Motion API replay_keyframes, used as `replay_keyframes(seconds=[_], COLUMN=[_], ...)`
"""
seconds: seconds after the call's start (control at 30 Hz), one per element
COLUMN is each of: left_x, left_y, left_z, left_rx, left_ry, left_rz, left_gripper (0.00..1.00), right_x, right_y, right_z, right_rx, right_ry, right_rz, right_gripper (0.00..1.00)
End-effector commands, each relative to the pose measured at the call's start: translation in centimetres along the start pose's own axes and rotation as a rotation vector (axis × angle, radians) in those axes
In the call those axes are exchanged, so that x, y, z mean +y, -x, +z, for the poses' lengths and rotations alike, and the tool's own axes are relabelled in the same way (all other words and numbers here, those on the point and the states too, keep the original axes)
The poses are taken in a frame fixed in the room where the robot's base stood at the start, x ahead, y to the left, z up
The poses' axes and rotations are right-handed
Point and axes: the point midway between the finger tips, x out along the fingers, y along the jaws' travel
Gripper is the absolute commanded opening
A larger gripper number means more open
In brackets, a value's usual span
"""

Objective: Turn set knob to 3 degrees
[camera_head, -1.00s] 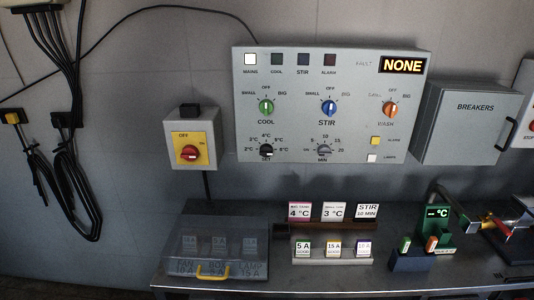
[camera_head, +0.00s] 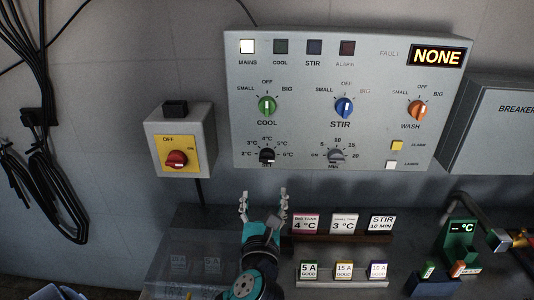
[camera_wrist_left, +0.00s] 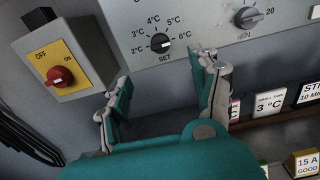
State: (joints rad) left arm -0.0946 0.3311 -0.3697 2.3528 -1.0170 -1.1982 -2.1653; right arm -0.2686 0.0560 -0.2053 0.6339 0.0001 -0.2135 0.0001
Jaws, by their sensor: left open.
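The black SET knob (camera_head: 267,156) sits at the lower left of the grey control panel (camera_head: 310,100). Its scale of degrees runs around it. My left gripper (camera_head: 263,203) is open and empty below the knob, fingers pointing up at the panel. In the left wrist view the open fingers (camera_wrist_left: 160,85) stand below the knob on both sides, apart from it. My right gripper is not in view.
A grey switch box with a red knob (camera_head: 177,159) juts out at the left. Label cards, including a 3 °C card (camera_head: 343,223), stand on the bench to the right. A clear-lidded box (camera_head: 190,250) is at the left. The MIN knob (camera_head: 336,156) is right of SET.

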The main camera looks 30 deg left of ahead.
Motion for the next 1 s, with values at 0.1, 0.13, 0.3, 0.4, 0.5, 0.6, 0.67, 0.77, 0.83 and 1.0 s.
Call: replay_keyframes(seconds=[0.1,0.13,0.3,0.4,0.5,0.6,0.67,0.77,0.83,1.0], left_x=[0.1,0.1,0.1,0.1,0.1,0.1,0.1,0.1,0.1,0.1], left_y=[-1.9,-2.6,-6.3,-8.5,-10.7,-12.7,-13.7,-15.1,-15.8,-16.5], left_z=[0.2,0.2,0.1,0.1,0.1,0.1,0.0,0.0,0.0,-0.1], left_rx=[-0.003,-0.003,-0.001,0.001,0.001,0.001,0.002,0.002,0.003,0.004], left_ry=[0.001,0.001,0.002,0.004,0.004,0.005,0.005,0.004,0.005,0.005], left_rz=[0.003,0.003,0.004,0.004,0.003,0.003,0.003,0.002,0.002,0.001], left_gripper=[0.63,0.63,0.63,0.63,0.63,0.63,0.63,0.63,0.63,0.63], right_x=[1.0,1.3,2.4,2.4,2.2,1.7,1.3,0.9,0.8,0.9], right_y=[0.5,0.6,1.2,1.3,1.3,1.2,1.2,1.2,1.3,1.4], right_z=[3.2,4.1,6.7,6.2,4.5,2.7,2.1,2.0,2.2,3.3], right_rx=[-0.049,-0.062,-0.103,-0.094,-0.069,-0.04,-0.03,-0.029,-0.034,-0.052], right_ry=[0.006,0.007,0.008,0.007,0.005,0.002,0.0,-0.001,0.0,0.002], right_rz=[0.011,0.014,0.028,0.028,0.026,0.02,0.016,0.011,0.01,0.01], right_gripper=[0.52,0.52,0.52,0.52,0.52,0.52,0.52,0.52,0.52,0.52])
